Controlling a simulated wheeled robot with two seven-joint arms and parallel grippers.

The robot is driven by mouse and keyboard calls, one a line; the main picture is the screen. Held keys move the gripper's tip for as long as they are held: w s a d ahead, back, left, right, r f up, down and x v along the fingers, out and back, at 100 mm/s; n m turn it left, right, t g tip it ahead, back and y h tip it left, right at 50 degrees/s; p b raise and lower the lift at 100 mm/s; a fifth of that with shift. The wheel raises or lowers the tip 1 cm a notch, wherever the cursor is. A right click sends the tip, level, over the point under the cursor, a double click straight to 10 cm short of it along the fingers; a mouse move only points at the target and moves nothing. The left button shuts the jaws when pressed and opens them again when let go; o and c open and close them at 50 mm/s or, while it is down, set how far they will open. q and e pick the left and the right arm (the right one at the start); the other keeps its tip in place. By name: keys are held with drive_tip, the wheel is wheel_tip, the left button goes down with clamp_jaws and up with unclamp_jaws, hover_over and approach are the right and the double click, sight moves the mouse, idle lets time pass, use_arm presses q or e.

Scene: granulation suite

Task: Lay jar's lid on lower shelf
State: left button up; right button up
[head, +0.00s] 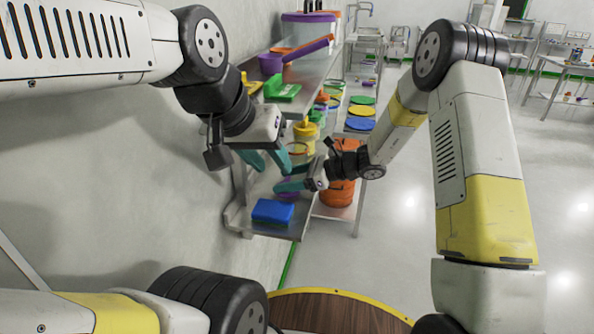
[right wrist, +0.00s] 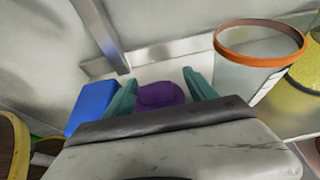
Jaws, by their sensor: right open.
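A purple round piece (right wrist: 160,95), which looks like the jar's lid, lies on the grey lower shelf (right wrist: 150,72) in the right wrist view. My right gripper (right wrist: 160,88) is open, one teal finger on each side of it; I cannot tell whether they touch it. In the head view a bit of purple (head: 288,197) shows under my right gripper (head: 292,180). A clear jar with an orange rim (right wrist: 258,62) stands uncovered to the right. My left gripper (head: 267,160) hangs above my right one, its teal fingers apart and nothing seen between them.
A blue block (head: 272,212) lies on the shelf beside the purple piece. The upper shelf holds a green item (head: 282,88). The wall is close on the left; floor is clear right.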

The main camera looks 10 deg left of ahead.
drive_tip(key=v, duration=1.2)
drive_tip(key=s+d+r+n+h, duration=0.55)
drive_tip(key=s+r+n, duration=0.35)
drive_tip(key=s+r, duration=0.25)
drive_tip(key=s+d+r+n+t+h, duration=0.2)
drive_tip(key=s+d+n+t+h, duration=0.1)
drive_tip(key=s+d+n, duration=0.2)
drive_tip(key=s+d+r+n+t+h, duration=0.2)
drive_tip(key=s+d+r+n+h, duration=0.1)
drive_tip(key=s+d+n, duration=0.2)
drive_tip(key=s+d, duration=0.2)
drive_tip(key=d, duration=0.2)
drive_tip(key=shift+d+t, duration=0.4)
